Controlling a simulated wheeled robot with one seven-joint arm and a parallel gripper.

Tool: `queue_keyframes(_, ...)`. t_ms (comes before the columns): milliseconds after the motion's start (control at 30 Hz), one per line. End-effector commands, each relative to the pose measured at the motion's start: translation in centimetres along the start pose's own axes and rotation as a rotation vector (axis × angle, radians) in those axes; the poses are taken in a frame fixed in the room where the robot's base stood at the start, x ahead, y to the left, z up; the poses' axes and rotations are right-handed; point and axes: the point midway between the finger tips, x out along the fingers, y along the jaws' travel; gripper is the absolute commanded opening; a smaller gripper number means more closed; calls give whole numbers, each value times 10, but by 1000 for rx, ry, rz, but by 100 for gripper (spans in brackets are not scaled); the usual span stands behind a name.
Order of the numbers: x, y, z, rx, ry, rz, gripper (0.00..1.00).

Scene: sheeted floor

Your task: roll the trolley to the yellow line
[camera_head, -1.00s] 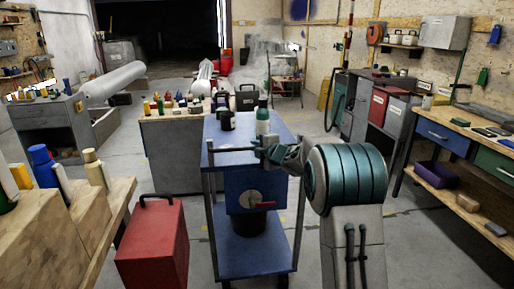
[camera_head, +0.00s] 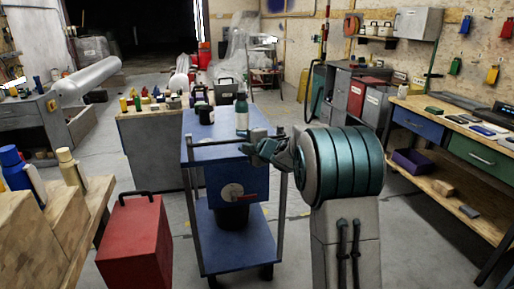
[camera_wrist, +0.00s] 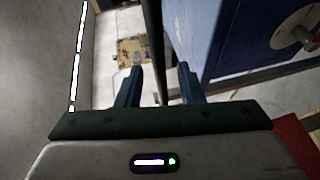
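The blue trolley (camera_head: 232,252) stands upright on the floor, just left of the middle in the head view. It has a blue top, a lower shelf, a box front with a pale disc and red lever, and a dark bar handle along its near side. My gripper (camera_head: 262,148) is at the right part of that handle. In the wrist view, my gripper (camera_wrist: 160,80) has its fingers apart, with a dark post between them and gaps at both sides. The trolley's blue box (camera_wrist: 240,35) is to their right. I cannot make out a clear yellow line, only faint yellowish floor marks.
A red case (camera_head: 135,240) stands close to the trolley's left. A wooden bench (camera_head: 75,215) is at the near left. A grey cabinet (camera_head: 150,150) with bottles stands behind the trolley. A workbench (camera_head: 440,185) runs along the right. Some floor between trolley and workbench is clear.

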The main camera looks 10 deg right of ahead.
Motion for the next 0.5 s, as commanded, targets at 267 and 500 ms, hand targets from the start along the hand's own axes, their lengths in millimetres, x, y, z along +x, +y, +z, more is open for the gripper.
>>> queue_keyframes(267, -61, 1, 0, 0, -2, 2, 34)
queue_keyframes(500, -88, 0, 0, 1, 0, 1, 34)
